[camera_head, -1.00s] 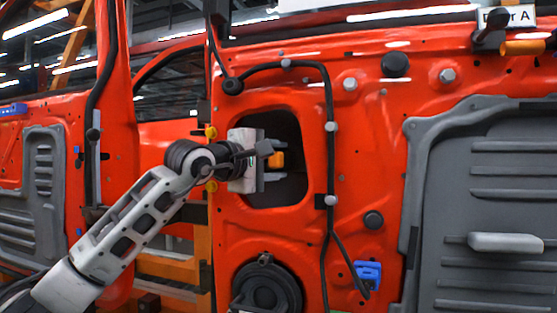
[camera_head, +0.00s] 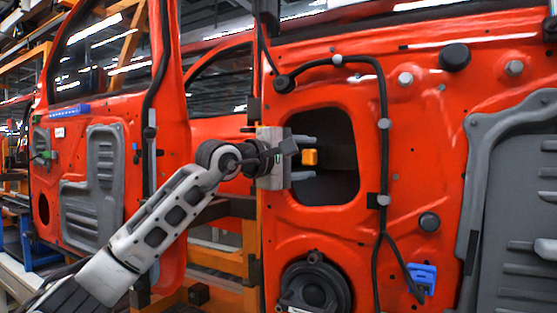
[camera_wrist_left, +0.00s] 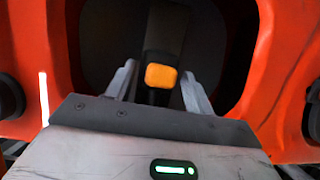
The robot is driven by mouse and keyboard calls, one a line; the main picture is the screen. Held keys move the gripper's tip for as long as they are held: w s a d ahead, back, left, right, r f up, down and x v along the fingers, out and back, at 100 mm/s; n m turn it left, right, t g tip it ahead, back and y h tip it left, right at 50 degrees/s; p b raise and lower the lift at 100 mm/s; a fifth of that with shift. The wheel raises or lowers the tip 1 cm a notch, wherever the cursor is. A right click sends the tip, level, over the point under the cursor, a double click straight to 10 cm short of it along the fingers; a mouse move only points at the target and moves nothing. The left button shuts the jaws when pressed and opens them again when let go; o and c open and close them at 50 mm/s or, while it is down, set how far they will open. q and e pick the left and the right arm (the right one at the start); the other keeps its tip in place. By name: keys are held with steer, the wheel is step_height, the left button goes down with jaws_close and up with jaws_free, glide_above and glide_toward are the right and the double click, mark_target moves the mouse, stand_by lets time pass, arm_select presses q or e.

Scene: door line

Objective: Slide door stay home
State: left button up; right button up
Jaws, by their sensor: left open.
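The door stay is a dark bar with an orange block (camera_head: 310,157) at its near end, inside the dark opening of the red door (camera_head: 400,150). My left gripper (camera_head: 313,158) is open at the left side of this opening, its two fingers pointing in above and below the orange block. In the left wrist view the orange block (camera_wrist_left: 161,76) sits between the spread fingers (camera_wrist_left: 158,72), with a gap on each side. The dark bar runs back behind it into shadow. How it is mounted is hidden. My right gripper is not in view.
A black cable (camera_head: 383,165) runs down the door right of the opening. A round speaker (camera_head: 315,289) sits below, and a blue clip (camera_head: 422,278) lower right. A grey panel (camera_head: 512,190) covers the right. Another red door (camera_head: 105,140) stands at left.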

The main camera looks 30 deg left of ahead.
arm_select(q)
steer(key=b+v, duration=0.3)
steer(key=v, duration=1.2)
steer(key=shift+a+b, duration=0.15)
steer(key=shift+b, duration=0.25)
